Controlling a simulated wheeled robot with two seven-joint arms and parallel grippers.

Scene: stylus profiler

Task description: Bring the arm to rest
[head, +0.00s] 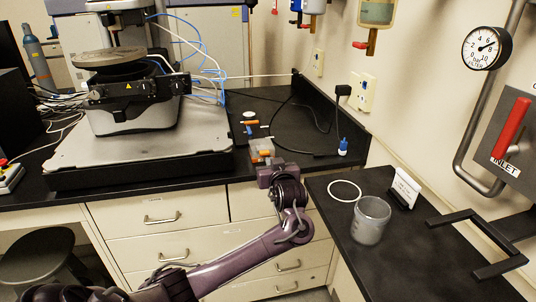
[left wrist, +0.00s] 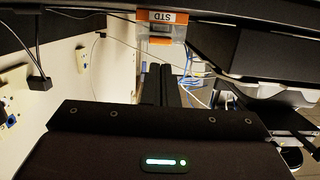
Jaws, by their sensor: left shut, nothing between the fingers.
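My left arm (head: 245,259) reaches in from the bottom left of the head view, up toward the bench corner. Its gripper (head: 265,168) is in front of the bench edge, close to a small clear box with orange parts (head: 262,147). In the left wrist view the two dark fingers (left wrist: 169,86) are together and empty. Beyond them is the box (left wrist: 162,30) with an orange "STD" label. I cannot tell whether the gripper touches it. My right gripper is in neither view.
The profiler (head: 130,90) stands on a grey slab (head: 75,150) at left. A grey cup (head: 370,221), a white ring (head: 345,190) and a white card on a stand (head: 405,187) are on the right bench. A black bracket (head: 490,235) juts from the right wall.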

